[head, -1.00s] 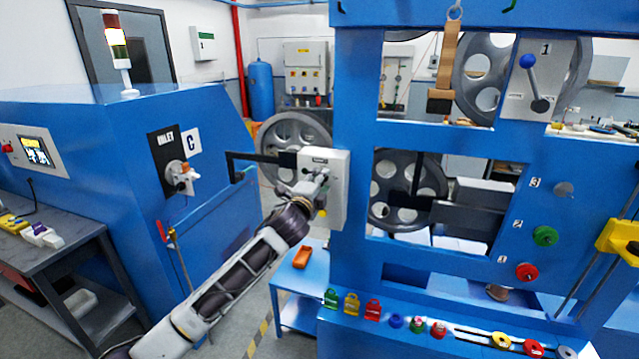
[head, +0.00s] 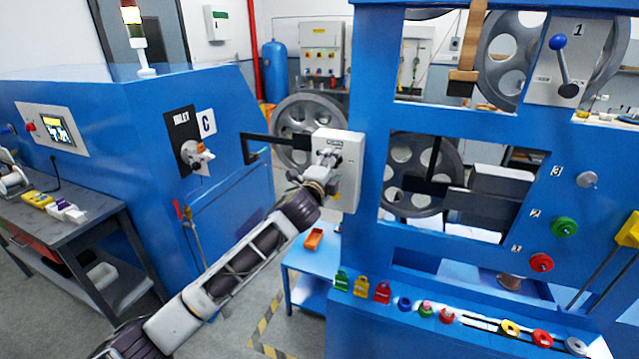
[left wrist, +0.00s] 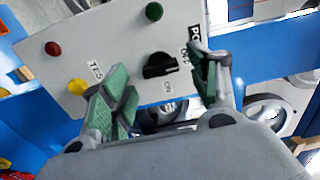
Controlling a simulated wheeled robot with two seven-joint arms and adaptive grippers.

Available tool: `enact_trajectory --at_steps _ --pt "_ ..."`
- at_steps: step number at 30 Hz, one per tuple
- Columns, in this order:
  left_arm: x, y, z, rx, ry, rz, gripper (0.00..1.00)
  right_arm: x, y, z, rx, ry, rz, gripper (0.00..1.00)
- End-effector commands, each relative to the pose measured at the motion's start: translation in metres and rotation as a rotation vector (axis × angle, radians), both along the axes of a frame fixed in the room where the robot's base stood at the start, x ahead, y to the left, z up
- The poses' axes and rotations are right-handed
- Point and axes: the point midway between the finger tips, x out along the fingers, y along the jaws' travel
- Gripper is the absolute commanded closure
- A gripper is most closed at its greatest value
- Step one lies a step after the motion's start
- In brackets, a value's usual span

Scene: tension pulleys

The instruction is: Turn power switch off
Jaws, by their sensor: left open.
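The white control box (head: 350,190) is on the left side of the blue machine frame. In the left wrist view, its face (left wrist: 100,25) carries the black rotary power switch (left wrist: 160,67) with OFF and ON labels beside it. I cannot tell for certain which label the knob points to. My left gripper (head: 328,160) is in front of the box in the head view. In the left wrist view the gripper (left wrist: 158,65) is open, with its green-padded fingers on either side of the switch in the picture; contact cannot be told. My right gripper is not in view.
A green button (left wrist: 154,12), a red button (left wrist: 53,48) and a yellow button (left wrist: 77,87) are on the same box face. A black bar (head: 275,139) extends left from the box. A blue stand (head: 300,258) with an orange item is below.

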Motion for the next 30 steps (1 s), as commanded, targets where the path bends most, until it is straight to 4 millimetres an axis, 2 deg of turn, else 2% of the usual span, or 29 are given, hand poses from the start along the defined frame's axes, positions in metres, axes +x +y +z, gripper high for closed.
enact_trajectory --at_steps 30 --pt "-0.090 0.030 -0.001 -0.001 0.001 0.000 0.39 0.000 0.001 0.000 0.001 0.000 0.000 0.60"
